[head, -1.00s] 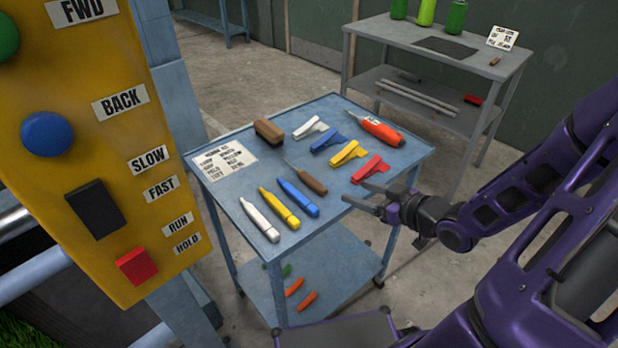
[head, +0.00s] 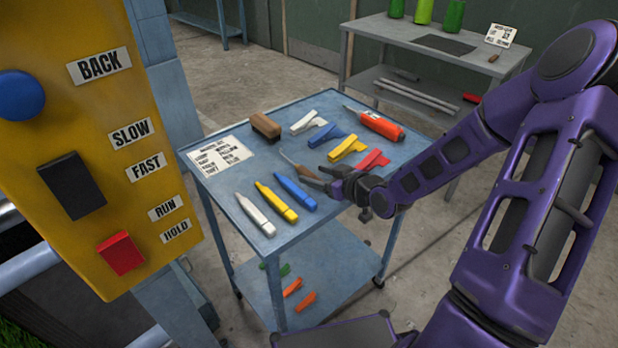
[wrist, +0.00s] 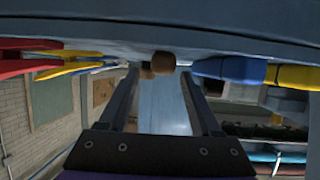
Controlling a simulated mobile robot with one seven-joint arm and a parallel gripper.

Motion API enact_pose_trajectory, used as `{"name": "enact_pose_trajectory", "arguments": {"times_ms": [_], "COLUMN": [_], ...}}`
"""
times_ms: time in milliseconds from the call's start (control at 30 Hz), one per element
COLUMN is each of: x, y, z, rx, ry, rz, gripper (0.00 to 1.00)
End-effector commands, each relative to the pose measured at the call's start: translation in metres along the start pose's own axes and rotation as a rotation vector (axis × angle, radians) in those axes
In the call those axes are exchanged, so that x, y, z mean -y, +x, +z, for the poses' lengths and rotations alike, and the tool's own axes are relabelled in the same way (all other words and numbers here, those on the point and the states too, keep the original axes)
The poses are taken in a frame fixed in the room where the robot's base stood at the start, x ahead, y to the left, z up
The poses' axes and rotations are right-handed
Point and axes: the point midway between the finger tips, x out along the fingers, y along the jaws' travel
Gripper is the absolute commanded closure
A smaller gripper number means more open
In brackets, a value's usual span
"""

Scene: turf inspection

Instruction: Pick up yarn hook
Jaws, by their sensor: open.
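The yarn hook (head: 300,167), seemingly the tool with a thin metal shaft and brown wooden handle, lies in the middle of the blue cart top (head: 222,187). My gripper (head: 316,177) is open and empty at its handle end, coming in low from the right. The gripper partly covers the handle in the head view. In the wrist view a round brown handle end (wrist: 163,62) shows ahead, between the two finger lines (wrist: 160,78). I cannot tell whether the fingers are beside the handle or still short of it.
White, yellow and blue markers (head: 276,201) lie left of my gripper. White, blue, yellow and red clips (head: 347,147) lie behind it. A wooden brush (head: 265,125), orange tool (head: 380,125) and printed sheet (head: 220,153) share the cart top. A yellow control panel (head: 85,130) stands left.

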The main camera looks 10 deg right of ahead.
Motion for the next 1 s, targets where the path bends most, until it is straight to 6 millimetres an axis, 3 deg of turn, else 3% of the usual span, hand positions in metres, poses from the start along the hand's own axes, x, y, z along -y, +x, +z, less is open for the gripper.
{"name": "enact_pose_trajectory", "arguments": {"times_ms": [200, 467, 800, 1000], "x": [0.001, 0.001, 0.001, 0.001], "y": [0.026, 0.027, 0.027, 0.027], "z": [0.002, 0.001, 0.001, 0.001], "rx": [0.001, 0.001, 0.001, 0.000], "ry": [0.001, 0.000, 0.000, 0.000], "rz": [-0.001, 0.000, 0.000, 0.000], "gripper": [0.35, 0.37, 0.98, 1.00]}}
